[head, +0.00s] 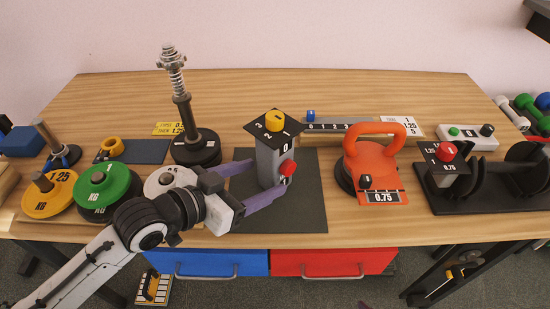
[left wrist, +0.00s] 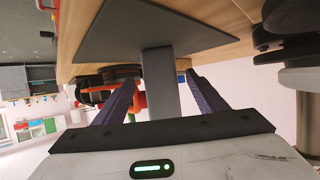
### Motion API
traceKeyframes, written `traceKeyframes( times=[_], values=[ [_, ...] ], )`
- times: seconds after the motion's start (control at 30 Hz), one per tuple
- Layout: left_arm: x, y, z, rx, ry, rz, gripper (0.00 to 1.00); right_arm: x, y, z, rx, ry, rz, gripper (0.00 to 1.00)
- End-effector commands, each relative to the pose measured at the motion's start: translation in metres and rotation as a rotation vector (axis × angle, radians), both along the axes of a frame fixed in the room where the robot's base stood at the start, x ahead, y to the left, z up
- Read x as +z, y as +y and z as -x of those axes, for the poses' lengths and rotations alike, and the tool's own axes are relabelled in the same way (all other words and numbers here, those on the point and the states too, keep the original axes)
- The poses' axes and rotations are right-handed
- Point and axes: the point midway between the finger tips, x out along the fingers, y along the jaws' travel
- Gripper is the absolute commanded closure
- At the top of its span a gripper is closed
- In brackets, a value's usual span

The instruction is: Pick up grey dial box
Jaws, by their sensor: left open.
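The grey dial box (head: 268,162) stands upright on a dark square mat (head: 309,211) near the table's middle. It has a black top plate with a yellow knob (head: 275,119) and a red knob (head: 288,168) on its side. My left gripper (head: 266,182) is open, with its purple fingers reaching either side of the box. In the left wrist view, the grey box post (left wrist: 160,85) shows between the two fingers, with room on both sides. I cannot tell whether either finger touches it. My right gripper does not clearly show.
An orange kettlebell (head: 371,162) stands right of the mat. A black spring post (head: 186,125) and weight plates, including a green one (head: 103,185), lie to the left. A dark rack (head: 490,190) is at the right.

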Motion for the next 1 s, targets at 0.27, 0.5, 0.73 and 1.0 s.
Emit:
traceKeyframes(
  times=[0.27, 0.5, 0.73, 1.0],
  values=[
    [-0.008, -0.023, -0.022, 0.000, -0.001, 0.001, 0.34, 0.004, 0.000, 0.000, 0.000, 0.000, 0.000, 0.35],
    [-0.019, -0.037, -0.036, -0.001, -0.001, -0.001, 0.34, 0.006, 0.000, -0.005, 0.001, -0.009, 0.000, 0.35],
    [-0.019, -0.037, -0.036, -0.001, -0.001, -0.001, 0.39, 0.008, 0.000, -0.007, 0.001, -0.013, -0.001, 0.35],
    [-0.019, -0.037, -0.036, -0.001, -0.001, -0.001, 0.85, 0.008, 0.000, -0.007, 0.001, -0.014, -0.001, 0.35]
  ],
)
